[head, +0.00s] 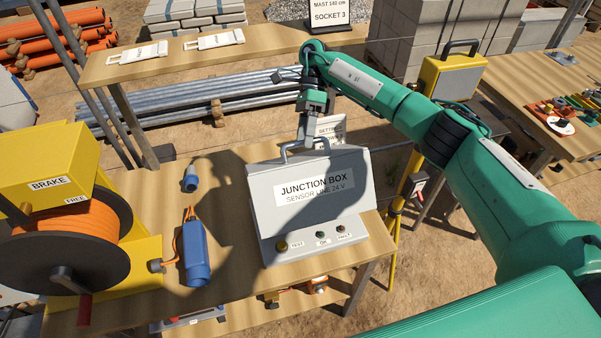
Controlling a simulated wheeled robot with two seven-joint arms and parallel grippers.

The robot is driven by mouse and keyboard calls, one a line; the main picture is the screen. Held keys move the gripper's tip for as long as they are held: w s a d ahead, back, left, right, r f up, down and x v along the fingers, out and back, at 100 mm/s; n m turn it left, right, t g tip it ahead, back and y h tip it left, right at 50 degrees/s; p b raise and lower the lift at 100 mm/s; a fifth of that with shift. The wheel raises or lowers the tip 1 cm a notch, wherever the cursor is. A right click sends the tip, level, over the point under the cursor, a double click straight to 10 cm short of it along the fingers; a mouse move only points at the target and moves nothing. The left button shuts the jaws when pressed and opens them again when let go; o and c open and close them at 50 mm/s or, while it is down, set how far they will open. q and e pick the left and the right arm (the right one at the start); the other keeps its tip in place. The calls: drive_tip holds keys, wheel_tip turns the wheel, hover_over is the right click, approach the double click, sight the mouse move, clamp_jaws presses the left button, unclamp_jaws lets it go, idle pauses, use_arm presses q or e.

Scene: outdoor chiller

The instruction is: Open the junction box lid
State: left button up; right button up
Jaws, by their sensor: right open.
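The junction box (265,224) stands on the wooden table in the middle of the head view. It is light grey, with a sloped lid (350,170) labelled "JUNCTION BOX SENSOR LINE 24 V". The lid looks closed. A grey handle (287,152) rises at its top edge. My right gripper (306,140) points down at the handle, and its fingers are open. From this view I cannot tell whether the fingers touch the handle or are around it. My left gripper is not in view.
A yellow cable reel (60,180) with orange cable stands at the left. A blue connector (194,252) and a smaller blue plug (190,180) lie left of the box. A wooden shelf (270,45) runs behind. A yellow case (445,78) stands at the back right.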

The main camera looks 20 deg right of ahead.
drive_tip(key=shift+r, duration=0.1)
drive_tip(key=p+v, duration=0.3)
drive_tip(key=v, duration=0.4)
